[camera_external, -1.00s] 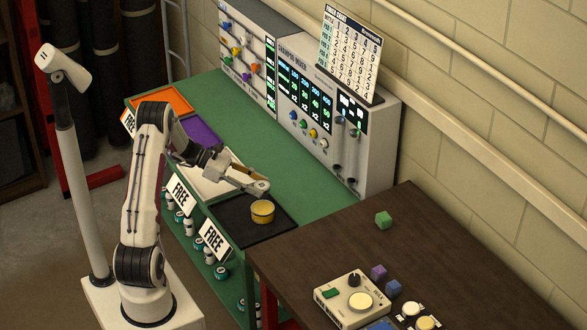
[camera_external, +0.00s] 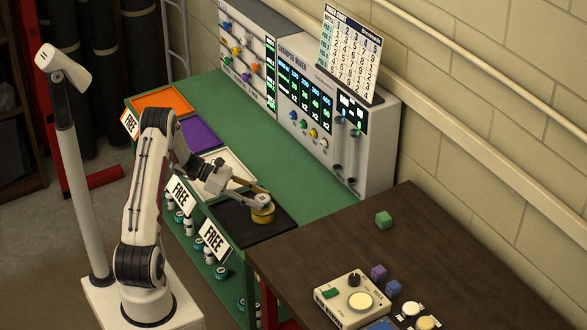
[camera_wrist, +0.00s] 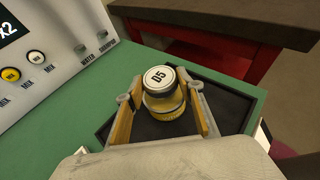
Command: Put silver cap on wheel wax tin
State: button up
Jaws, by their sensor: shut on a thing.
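The silver cap (camera_wrist: 159,78) has a round white top marked 05 and a dark rim, and shows between my fingertips in the wrist view. The yellow wheel wax tin (camera_wrist: 166,106) is directly below it, on a black tray. In the external view the tin (camera_external: 262,217) stands on that tray, partly covered by my gripper (camera_external: 261,205). My gripper, also in the wrist view (camera_wrist: 161,82), is shut on the cap, fingers pointing down over the tin. Whether the cap is fully seated or just above the tin cannot be told.
The black tray (camera_external: 230,222) lies on the green bench, beside white, purple (camera_external: 198,134) and orange (camera_external: 160,102) trays. A grey mixer panel (camera_external: 325,120) stands behind. A brown table (camera_external: 330,235) at right holds small blocks and a control box (camera_external: 350,300).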

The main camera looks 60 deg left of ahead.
jog(key=shift+f, duration=0.6)
jog(key=shift+f, duration=0.1)
jog(key=o, duration=1.1)
jog(key=shift+a, duration=0.1)
jog(key=v, duration=1.2)
